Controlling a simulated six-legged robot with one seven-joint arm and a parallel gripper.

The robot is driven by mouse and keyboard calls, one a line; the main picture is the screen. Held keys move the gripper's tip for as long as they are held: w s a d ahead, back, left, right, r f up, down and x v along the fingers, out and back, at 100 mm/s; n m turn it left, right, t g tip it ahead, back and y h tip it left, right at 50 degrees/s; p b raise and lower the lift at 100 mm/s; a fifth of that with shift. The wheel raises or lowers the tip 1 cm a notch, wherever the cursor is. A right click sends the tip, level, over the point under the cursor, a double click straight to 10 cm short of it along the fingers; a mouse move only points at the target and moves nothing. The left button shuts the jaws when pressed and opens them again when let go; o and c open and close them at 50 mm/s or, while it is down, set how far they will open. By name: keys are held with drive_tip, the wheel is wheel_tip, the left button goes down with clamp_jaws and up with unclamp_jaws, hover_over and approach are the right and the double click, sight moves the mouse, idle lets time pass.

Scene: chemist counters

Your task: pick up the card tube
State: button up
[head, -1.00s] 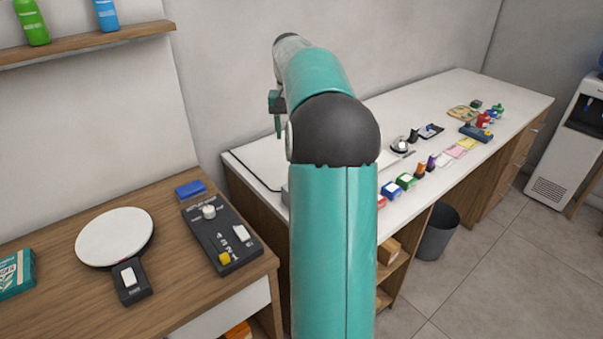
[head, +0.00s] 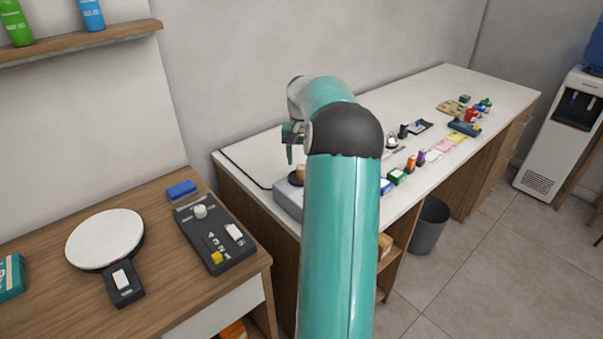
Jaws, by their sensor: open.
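A small tan, round-topped thing (head: 298,174) shows beside my arm on the white counter, at a grey box (head: 287,198). It looks like the card tube, but my arm hides part of it and I cannot be sure. My gripper (head: 291,152) is open, with a teal finger pointing down over the near-left end of the white counter. It appears just above and left of the tan thing in the picture. The gap between them is unclear, and the second finger is mostly hidden. My arm covers part of the counter.
The white counter (head: 330,140) carries several small boxes and bottles, with a bell (head: 391,142) farther along. The wooden counter at left holds a control box (head: 213,238) and a round white plate device (head: 105,240). A grey bin (head: 429,226) stands on the floor.

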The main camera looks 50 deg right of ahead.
wheel_tip(320, 180, down, 4)
drive_tip(key=shift+w, duration=0.1)
drive_tip(key=shift+c, duration=0.4)
drive_tip(key=c, duration=0.9)
drive_tip(key=shift+c, duration=0.2)
drive_tip(key=shift+r, duration=0.2)
